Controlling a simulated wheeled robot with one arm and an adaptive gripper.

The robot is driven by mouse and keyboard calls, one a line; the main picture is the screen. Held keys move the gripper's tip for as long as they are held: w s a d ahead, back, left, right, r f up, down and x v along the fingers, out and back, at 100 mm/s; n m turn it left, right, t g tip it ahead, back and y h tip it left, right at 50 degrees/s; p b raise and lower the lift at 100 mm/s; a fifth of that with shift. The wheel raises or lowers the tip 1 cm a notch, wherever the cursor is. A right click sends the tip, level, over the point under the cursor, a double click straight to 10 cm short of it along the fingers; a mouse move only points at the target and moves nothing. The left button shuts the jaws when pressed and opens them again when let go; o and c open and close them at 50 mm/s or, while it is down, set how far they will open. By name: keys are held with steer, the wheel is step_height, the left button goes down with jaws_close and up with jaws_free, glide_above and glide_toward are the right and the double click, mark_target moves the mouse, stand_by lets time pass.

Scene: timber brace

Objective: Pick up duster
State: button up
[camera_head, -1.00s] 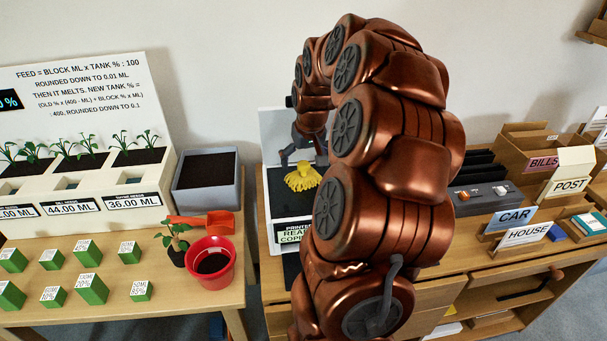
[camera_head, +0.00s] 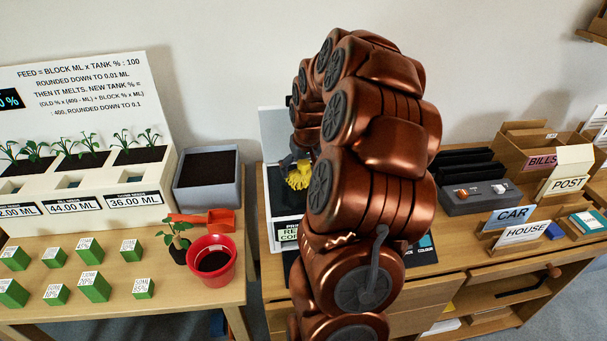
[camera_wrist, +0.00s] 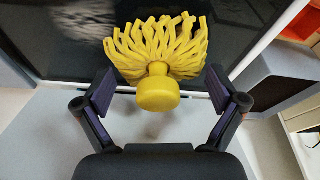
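The yellow duster (camera_wrist: 158,92) has a rounded knob handle and a fringe of thick strands. In the wrist view it stands between and just beyond the fingers of my gripper (camera_wrist: 158,100), its knob toward the palm. The fingers are wide apart, with visible gaps on both sides of the knob. In the head view the duster (camera_head: 299,177) shows as a yellow tuft at the printer stand, partly hidden by my arm. My gripper (camera_head: 293,163) is beside it there, mostly covered by my arm.
The printer stand (camera_head: 288,232) stands on the desk behind my arm. A red pot (camera_head: 225,268) and small plant (camera_head: 175,240) are to the left, below a grey planter (camera_head: 207,180). To the right are a control box (camera_head: 481,196) and CAR and HOUSE signs (camera_head: 510,217).

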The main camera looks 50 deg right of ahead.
steer(key=c, duration=1)
